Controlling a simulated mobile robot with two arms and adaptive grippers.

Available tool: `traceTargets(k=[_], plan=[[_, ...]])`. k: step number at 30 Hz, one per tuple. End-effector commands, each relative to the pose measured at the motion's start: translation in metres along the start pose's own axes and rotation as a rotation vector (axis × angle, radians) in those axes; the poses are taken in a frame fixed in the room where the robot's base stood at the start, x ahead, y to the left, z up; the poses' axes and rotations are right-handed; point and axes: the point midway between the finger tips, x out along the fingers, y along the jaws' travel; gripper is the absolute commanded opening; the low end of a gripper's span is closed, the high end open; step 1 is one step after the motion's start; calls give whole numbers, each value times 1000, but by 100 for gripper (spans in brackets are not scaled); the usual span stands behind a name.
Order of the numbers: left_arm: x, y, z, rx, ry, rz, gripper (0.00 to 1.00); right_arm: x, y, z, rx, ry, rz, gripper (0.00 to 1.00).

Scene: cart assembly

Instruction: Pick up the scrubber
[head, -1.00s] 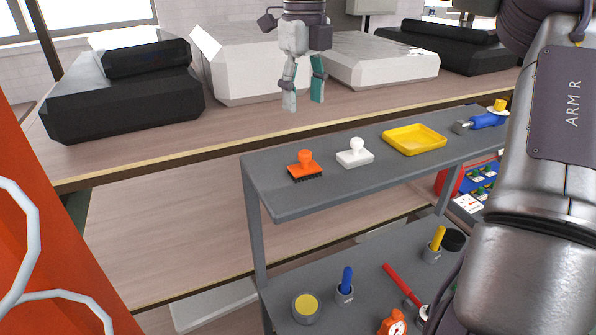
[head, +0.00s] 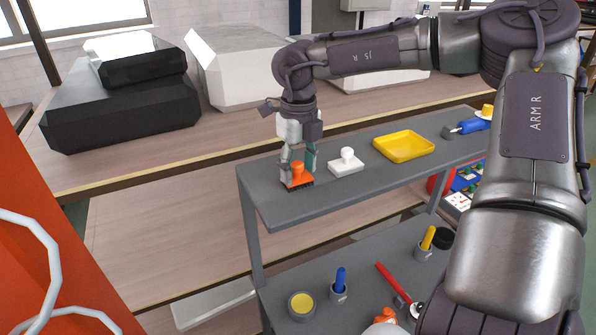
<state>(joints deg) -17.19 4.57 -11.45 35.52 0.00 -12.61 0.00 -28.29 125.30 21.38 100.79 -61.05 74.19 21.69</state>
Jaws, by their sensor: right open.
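An orange scrubber (head: 298,178) with dark bristles stands on the left end of the grey cart's top shelf (head: 330,190). My right gripper (head: 298,163) points down at the scrubber, with its fingers apart around the upper part of the scrubber. I cannot tell whether the fingers touch it. The gripper partly hides the scrubber's knob. My left gripper is not in view.
A white stamp-shaped block (head: 346,163) stands just right of the scrubber. A yellow tray (head: 404,145) and a blue tool (head: 473,125) lie farther right. The lower shelf holds a yellow-topped can (head: 301,305) and several tools. A wooden bench (head: 205,143) stands behind.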

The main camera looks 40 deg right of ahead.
Motion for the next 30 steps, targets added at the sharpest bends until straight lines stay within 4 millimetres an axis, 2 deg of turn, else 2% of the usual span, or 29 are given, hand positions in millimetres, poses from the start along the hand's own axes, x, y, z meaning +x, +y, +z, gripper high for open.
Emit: traceTargets(k=[5, 15, 25, 30], plan=[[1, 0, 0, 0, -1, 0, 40, 1, 0, 0, 0, 0, 0, 57], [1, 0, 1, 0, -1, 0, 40, 0, 0, 0, 0, 0, 0, 0], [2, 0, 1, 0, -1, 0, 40, -1, 0, 0, -1, -1, -1, 0], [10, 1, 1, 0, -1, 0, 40, -11, 0, 1, -1, -4, -2, 0]])
